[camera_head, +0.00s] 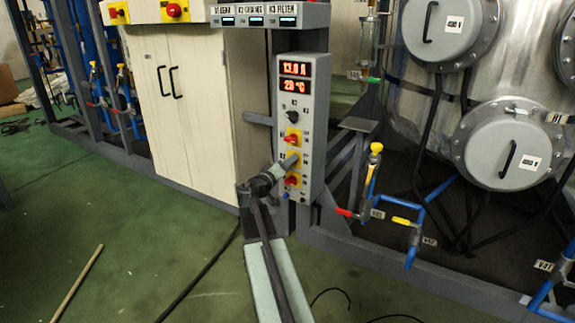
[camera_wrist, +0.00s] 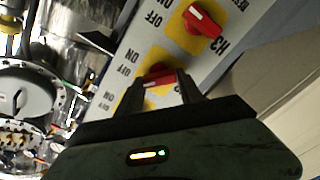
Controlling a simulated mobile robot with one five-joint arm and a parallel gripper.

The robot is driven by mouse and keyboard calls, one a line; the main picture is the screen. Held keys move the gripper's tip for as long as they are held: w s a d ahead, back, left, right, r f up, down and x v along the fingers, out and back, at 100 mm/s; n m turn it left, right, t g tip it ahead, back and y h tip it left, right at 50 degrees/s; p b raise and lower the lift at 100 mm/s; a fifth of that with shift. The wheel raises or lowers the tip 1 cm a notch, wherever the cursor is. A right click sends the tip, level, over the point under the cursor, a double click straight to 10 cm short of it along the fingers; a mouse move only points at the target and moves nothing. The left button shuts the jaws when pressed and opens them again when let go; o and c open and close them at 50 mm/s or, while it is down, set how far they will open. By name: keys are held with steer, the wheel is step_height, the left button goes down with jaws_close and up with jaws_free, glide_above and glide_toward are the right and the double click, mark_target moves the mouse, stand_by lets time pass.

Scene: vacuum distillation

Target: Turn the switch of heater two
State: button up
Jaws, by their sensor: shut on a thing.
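A tall grey control panel (camera_head: 315,120) carries several rotary switches on yellow plates. My gripper (camera_head: 287,163) reaches the middle yellow plate in the head view and mostly hides it. In the wrist view, my gripper (camera_wrist: 161,86) is shut on a red switch (camera_wrist: 157,71), which shows between its fingers; I take it to be heater two's switch by its middle place. Its own label is not readable. A neighbouring red switch (camera_wrist: 203,20), near the label H3, sits at the upper right, clear of the fingers. ON and OFF marks run beside the yellow plates.
In the head view, another red switch (camera_head: 292,140) is just above my gripper, and one (camera_head: 291,181) just below. A beige cabinet (camera_head: 183,105) stands left of the panel. Blue pipes (camera_head: 415,235) and a steel vessel (camera_head: 450,105) are to the right. Green floor is open at left.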

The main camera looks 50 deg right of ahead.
steer(key=shift+n, duration=4.1)
steer(key=o, duration=1.4)
steer(key=shift+f, duration=0.1)
steer(key=v, duration=0.7)
steer(key=shift+a, duration=0.4)
